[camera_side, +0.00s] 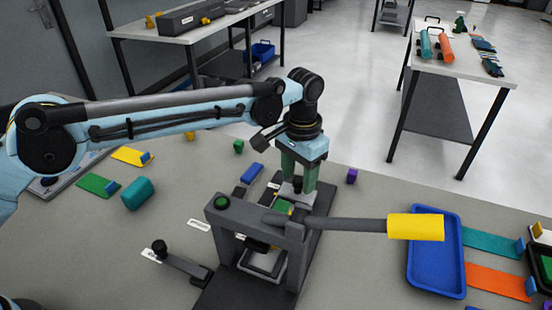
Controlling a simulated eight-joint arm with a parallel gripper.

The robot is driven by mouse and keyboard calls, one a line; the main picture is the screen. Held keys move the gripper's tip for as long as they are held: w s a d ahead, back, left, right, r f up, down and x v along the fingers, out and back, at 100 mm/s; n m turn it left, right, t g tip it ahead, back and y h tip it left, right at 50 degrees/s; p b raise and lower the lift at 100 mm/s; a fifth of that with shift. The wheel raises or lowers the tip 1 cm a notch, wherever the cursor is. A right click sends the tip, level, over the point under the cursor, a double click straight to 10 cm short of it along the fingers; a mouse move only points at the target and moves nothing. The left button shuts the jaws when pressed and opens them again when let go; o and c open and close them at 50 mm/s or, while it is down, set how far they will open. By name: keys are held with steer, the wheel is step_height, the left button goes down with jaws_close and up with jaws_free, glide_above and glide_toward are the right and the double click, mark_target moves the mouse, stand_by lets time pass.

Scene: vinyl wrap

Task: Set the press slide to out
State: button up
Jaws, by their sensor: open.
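The dark grey press (296,240) stands on the table at the lower middle, with a green button on top and a long lever ending in a yellow grip (415,227) that reaches right. My gripper (298,190) has two green fingers pointing down just behind the press frame. The fingers are apart, and a small grey block (293,197) shows low between or beside them; I cannot tell whether they touch it. A dark base plate (322,206) runs under the press. A green and yellow piece (283,207) shows behind the frame. Which part is the slide is hard to tell, as the frame partly hides it.
A black-knobbed arm (185,266) lies left of the press. A blue tray (437,280) stands right, under the yellow grip, beside teal (492,244) and orange (497,281) sheets. A blue block (251,173), green cube (238,146) and purple block (352,176) lie near my gripper.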

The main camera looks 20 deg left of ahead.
step_height(320, 180, up, 7)
steer(key=shift+r, duration=0.15)
stand_by(0.4)
steer(key=shift+w+a+f+h, duration=0.15)
steer(key=shift+a+f+h, duration=0.1)
steer(key=shift+f+h, duration=0.1)
steer(key=a+f+m+h, duration=0.4)
steer(key=f+h, duration=0.1)
steer(key=shift+w+a+m+g+h, duration=0.2)
steer(key=shift+w+m+g+h, duration=0.1)
steer(key=shift+w+m, duration=0.1)
steer(key=a+m+h, duration=0.1)
steer(key=s+a+m+t+h, duration=0.1)
steer(key=a+h, duration=0.1)
steer(key=shift+a+f+m, duration=0.15)
steer(key=shift+m, duration=0.15)
steer(key=a+h, duration=0.1)
steer(key=s+a+r+m+t+h, duration=0.1)
steer(key=s+a+m+t+h, duration=0.1)
steer(key=shift+s+a+r, duration=0.15)
steer(key=shift+a+r, duration=0.15)
steer(key=shift+s+a+r+m+t+h, duration=0.2)
steer(key=shift+s+m+t+h, duration=0.1)
steer(key=shift+m+h, duration=0.15)
steer(key=x, duration=1.2)
